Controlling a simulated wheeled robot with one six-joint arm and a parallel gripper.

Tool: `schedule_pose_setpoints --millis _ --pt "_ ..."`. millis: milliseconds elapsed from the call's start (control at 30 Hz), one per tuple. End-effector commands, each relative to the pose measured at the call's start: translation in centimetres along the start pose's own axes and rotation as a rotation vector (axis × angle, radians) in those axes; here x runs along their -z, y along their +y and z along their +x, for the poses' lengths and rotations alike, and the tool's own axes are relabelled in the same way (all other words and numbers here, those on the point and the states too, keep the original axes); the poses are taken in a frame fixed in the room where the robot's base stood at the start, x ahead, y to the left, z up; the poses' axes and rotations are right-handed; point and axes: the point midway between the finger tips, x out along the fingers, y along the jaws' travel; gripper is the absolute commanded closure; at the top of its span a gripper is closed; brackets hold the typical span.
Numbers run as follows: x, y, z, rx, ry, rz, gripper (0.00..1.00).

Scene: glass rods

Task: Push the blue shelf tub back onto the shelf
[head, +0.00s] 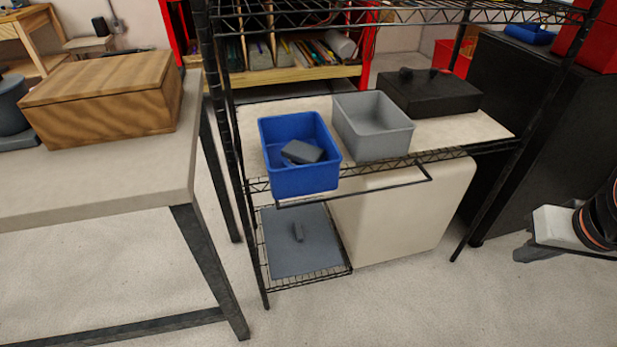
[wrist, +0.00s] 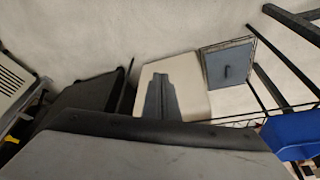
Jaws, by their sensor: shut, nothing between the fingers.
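The blue shelf tub (head: 299,182) sits on the wire shelf's middle level, at its left, with its front part jutting out past the shelf's front edge. A dark grey block (head: 302,152) lies in it. The tub also shows at the right edge of the wrist view (wrist: 290,135), partly cut off. The shelf board (head: 455,134) is pale. My gripper (head: 524,253) is at the right of the head view, well right of the tub and touching nothing. Its fingers show shut and empty in the wrist view (wrist: 158,88).
A grey tub (head: 373,128) stands close to the blue tub's right, with a black case (head: 430,93) further right. A dark rail (head: 360,188) runs along the shelf front. A table with a wooden box (head: 103,93) stands left. A black cabinet (head: 530,120) stands right. The front floor is clear.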

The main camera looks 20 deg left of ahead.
Motion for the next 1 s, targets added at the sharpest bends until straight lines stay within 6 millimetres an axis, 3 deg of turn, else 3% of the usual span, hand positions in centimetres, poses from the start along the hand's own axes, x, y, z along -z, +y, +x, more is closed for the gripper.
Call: schedule_pose_setpoints --millis 500,1000 --pt "7.4 -9.4 -2.0 0.074 -0.127 -0.148 1.00" --pt "11.1 -21.7 -3.2 0.100 -0.244 -0.297 1.00"
